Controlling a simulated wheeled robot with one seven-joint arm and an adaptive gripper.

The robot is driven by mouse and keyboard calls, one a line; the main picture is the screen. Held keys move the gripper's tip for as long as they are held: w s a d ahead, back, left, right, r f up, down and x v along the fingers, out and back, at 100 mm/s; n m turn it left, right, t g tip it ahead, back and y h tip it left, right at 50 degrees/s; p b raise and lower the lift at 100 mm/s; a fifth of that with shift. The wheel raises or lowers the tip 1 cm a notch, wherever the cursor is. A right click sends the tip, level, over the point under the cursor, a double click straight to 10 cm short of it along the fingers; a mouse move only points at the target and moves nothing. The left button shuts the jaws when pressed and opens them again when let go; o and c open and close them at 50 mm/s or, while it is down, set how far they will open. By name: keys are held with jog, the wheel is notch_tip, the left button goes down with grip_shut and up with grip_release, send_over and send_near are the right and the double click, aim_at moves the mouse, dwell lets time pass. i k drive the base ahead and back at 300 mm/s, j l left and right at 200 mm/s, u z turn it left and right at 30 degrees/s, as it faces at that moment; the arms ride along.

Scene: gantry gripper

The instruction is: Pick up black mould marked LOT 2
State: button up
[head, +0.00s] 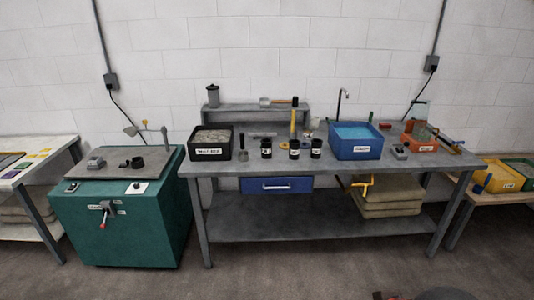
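Three small black moulds stand upright in a row near the front edge of the grey workbench: a left one (266,148), a middle one (294,149) and a right one (316,148). Each has a small white label on its front. The labels are too small for me to read, so I cannot tell which is LOT 2. The moulds stand apart from each other, and nothing blocks their fronts. My gripper is not visible; only a dark shape shows at the bottom edge, which I cannot make out.
A black bin of grey material (211,154) stands left of the moulds, a blue tub (355,153) right of them. A yellow-handled hammer (293,122) is behind the middle mould. A green machine (118,230) stands left of the bench. The floor in front is clear.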

aim_at(266, 144)
jog(key=l, duration=0.7)
jog(key=i+j+z, duration=0.2)
jog(key=i+j, duration=0.35)
jog(key=i, duration=0.15)
jog(key=i+j+z, duration=0.15)
jog(key=i+j, duration=0.5)
jog(key=i+j+z, duration=0.2)
jog(key=i+j, duration=0.4)
jog(key=j, duration=0.2)
